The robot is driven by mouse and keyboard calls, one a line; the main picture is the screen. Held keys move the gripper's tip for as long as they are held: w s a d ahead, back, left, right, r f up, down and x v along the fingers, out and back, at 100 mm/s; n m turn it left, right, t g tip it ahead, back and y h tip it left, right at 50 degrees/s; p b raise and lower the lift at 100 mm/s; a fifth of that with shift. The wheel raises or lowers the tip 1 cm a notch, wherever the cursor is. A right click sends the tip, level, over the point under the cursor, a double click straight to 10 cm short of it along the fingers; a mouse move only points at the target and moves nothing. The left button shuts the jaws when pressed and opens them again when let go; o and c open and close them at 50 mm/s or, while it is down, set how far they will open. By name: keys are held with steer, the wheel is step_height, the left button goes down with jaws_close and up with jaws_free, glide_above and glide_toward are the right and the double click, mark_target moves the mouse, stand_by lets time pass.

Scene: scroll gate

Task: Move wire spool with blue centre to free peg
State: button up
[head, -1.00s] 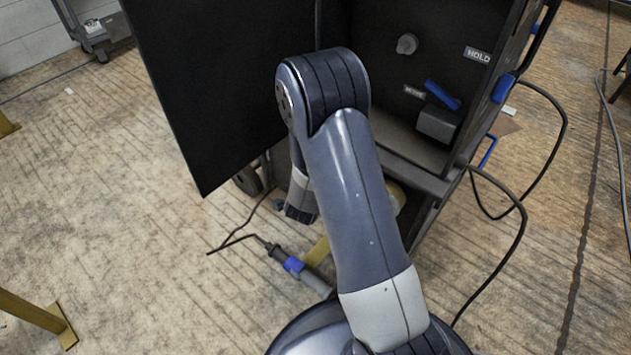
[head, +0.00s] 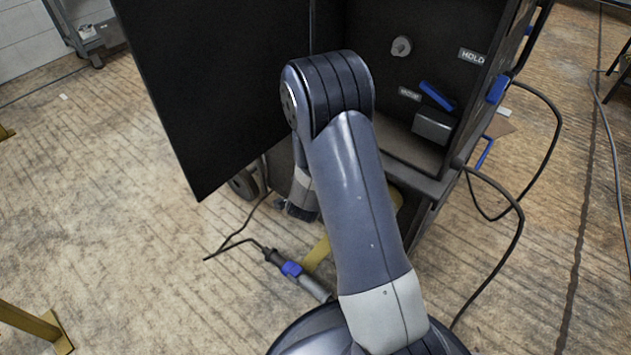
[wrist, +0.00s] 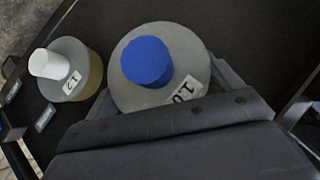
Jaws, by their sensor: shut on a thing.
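The wire spool with the blue centre (wrist: 147,62) has a wide grey flange and a white label that seems to read 10. It fills the upper middle of the wrist view. My gripper (wrist: 165,90) is shut on this spool, with a finger at either side of the flange. In the head view my own arm and the black panel hide the spool and the fingers. A round grey peg or knob (head: 401,47) sticks out bare inside the dark cabinet. I cannot tell whether it is the free peg.
A second spool (wrist: 72,70) with a white centre and a label 12 stands close on the left. A large black panel (head: 220,90) stands left. Cables lie on the floor.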

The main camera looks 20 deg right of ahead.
steer(key=shift+w+d+r+b, duration=0.15)
steer(key=shift+w+d+b, duration=0.65)
steer(key=shift+d, duration=0.2)
stand_by(2.8)
steer(key=o, duration=1.2)
steer(key=shift+s+f, duration=0.1)
steer(key=shift+f, duration=0.15)
steer(key=shift+s+a+r, duration=0.15)
steer(key=shift+s+r, duration=0.15)
steer(key=shift+r, duration=0.1)
steer(key=p+v, duration=0.3)
steer(key=v, duration=0.7)
steer(key=shift+p, duration=0.4)
